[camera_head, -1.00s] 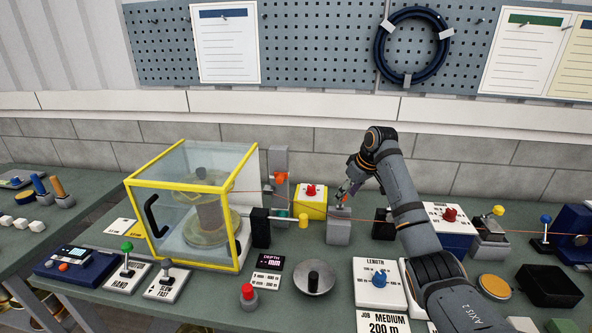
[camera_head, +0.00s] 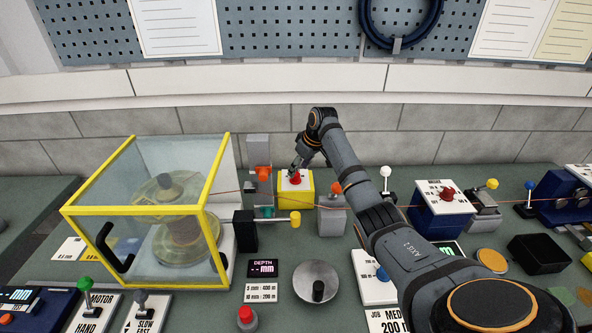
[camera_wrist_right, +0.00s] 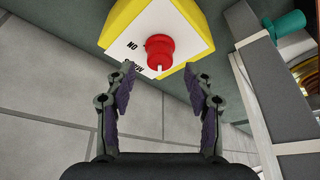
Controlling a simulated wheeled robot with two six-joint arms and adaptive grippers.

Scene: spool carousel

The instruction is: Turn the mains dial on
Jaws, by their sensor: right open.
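The mains dial (camera_head: 295,180) is a red knob with a pale pointer mark, on the white face of a yellow box (camera_head: 305,199) near the back of the bench. In the right wrist view the red dial (camera_wrist_right: 160,50) sits on the white plate of the yellow box (camera_wrist_right: 124,18), beside partly readable lettering including "ON". My right gripper (camera_head: 297,167) is at the dial in the head view. In the wrist view its open fingers (camera_wrist_right: 159,72) lie either side of and just short of the dial, with nothing between them. My left gripper is out of view.
A yellow-framed clear guard (camera_head: 140,208) stands left of the box. A grey block (camera_head: 332,222) with an orange knob stands close at its right, and a thin red line (camera_head: 400,206) runs across the bench. A dark block with a yellow-ended lever (camera_head: 244,232) stands in front.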

